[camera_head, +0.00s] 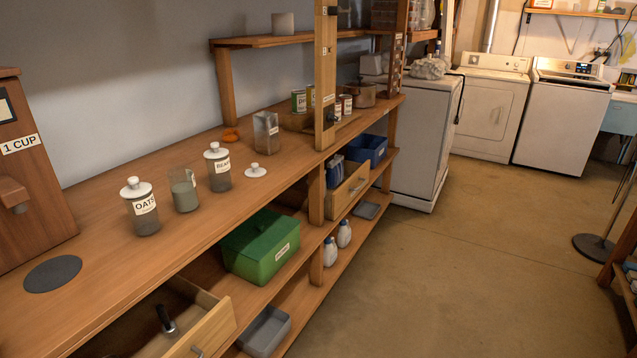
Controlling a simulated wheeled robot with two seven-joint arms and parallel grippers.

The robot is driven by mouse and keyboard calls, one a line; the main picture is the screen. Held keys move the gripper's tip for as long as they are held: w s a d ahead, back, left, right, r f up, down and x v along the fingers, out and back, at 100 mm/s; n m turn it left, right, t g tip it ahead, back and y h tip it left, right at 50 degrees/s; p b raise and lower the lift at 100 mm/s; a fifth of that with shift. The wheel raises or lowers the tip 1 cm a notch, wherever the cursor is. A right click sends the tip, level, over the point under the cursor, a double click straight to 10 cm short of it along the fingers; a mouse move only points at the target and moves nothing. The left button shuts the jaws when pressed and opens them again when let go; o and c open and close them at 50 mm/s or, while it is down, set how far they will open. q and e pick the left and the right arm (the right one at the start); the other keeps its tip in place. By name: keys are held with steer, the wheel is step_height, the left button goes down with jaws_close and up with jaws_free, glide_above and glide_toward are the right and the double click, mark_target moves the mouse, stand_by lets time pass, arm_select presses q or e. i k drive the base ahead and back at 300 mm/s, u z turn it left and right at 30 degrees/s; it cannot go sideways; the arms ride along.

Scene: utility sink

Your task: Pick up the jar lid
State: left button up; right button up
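A white jar lid (255,170) with a round knob lies on the wooden counter, to the right of the jars. An uncovered jar (184,190) with greyish contents stands between a lidded jar labelled OATS (141,208) and another lidded, labelled jar (217,168). Both of those jars have white knobbed lids on. Neither of my grippers shows in the head view.
A clear container (266,134) stands behind the lid, near an orange object (231,135). A dark round mat (53,273) lies at the front left. An open drawer (190,325) and a green box (260,246) are below the counter.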

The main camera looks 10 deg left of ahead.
mark_target(256, 171)
steer(key=z, duration=0.65)
steer(key=k, duration=0.9)
steer(key=z, duration=0.75)
steer(key=i, duration=2.05)
steer(key=u, duration=1.15)
steer(key=i, duration=1.45)
steer(key=u, duration=1.35)
